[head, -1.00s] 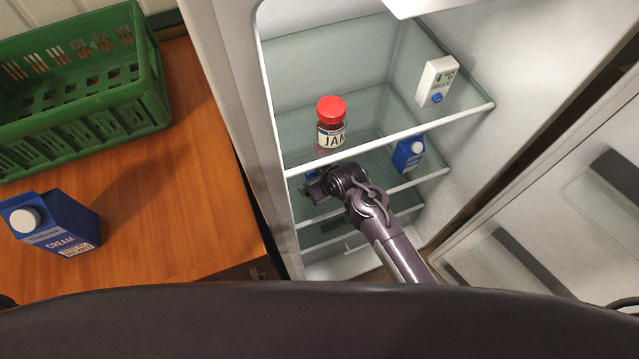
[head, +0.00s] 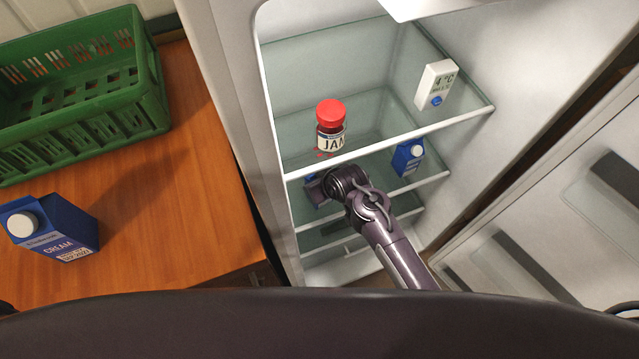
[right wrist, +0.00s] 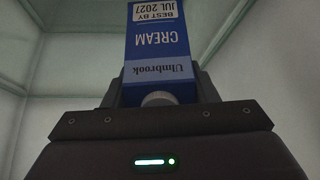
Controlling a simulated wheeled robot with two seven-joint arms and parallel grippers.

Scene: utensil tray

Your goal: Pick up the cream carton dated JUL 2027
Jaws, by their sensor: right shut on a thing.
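A blue cream carton (right wrist: 157,50) fills the middle of the right wrist view, upside down in that picture. In the head view my right gripper (head: 318,190) is inside the fridge, below the jam shelf and partly hidden by my arm. Another blue cream carton (head: 50,229) stands on the wooden counter at left; its date is too small to read surely. My left gripper is out of view.
A jam jar (head: 331,128) with a red lid stands on the glass shelf (head: 390,130) above my gripper. A blue carton (head: 408,158) stands on the lower shelf to the right. A green crate (head: 80,135) sits on the counter.

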